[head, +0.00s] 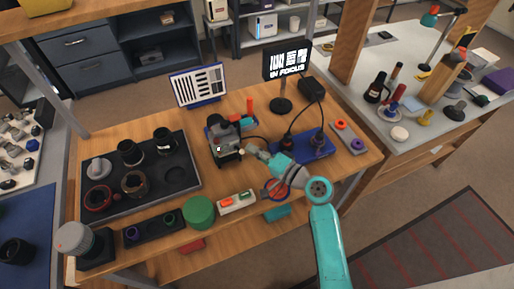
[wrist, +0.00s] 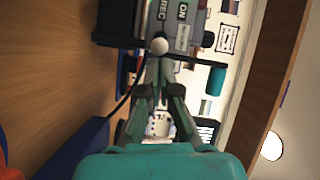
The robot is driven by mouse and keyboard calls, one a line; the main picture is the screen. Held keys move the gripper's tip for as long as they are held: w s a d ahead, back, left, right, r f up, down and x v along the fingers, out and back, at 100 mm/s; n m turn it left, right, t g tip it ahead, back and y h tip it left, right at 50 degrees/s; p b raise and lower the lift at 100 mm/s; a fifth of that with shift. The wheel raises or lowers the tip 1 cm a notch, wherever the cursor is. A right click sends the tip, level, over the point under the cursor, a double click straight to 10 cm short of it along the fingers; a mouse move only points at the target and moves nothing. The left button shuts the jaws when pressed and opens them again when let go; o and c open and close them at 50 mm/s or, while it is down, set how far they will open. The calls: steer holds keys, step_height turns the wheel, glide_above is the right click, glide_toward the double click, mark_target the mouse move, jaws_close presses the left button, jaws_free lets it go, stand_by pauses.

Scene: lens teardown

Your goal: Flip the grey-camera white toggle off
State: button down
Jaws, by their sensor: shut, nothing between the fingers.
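The grey camera (head: 224,139) stands upright near the middle of the wooden bench in the head view. In the wrist view its grey body (wrist: 184,14) fills the top, with a REC label and an ON label. The toggle's round white tip (wrist: 159,45) sits just in front of my fingertips, below these labels. My gripper (wrist: 160,64) is shut and empty, its tips at or very near the white tip; I cannot tell whether they touch. In the head view my gripper (head: 252,152) is just right of the camera.
A blue block (head: 313,146) with cables stands to the right. A black tray (head: 178,199) with lens parts lies left. The IN FOCUS screen (head: 287,62) stands behind.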

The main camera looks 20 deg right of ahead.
mark_target(243, 153)
steer(key=shift+s+a+m+t+h, duration=0.3)
steer(key=shift+m+h, duration=0.25)
steer(key=shift+h, duration=0.15)
steer(key=shift+s+a+m+t+h, duration=0.15)
steer(key=shift+m+t+h, duration=0.15)
steer(key=shift+m+h, duration=0.35)
steer(key=shift+s+a+m+h, duration=0.2)
steer(key=shift+m+h, duration=0.1)
steer(key=shift+h, duration=0.45)
steer(key=shift+s+a, duration=0.25)
steer(key=shift+a, duration=0.55)
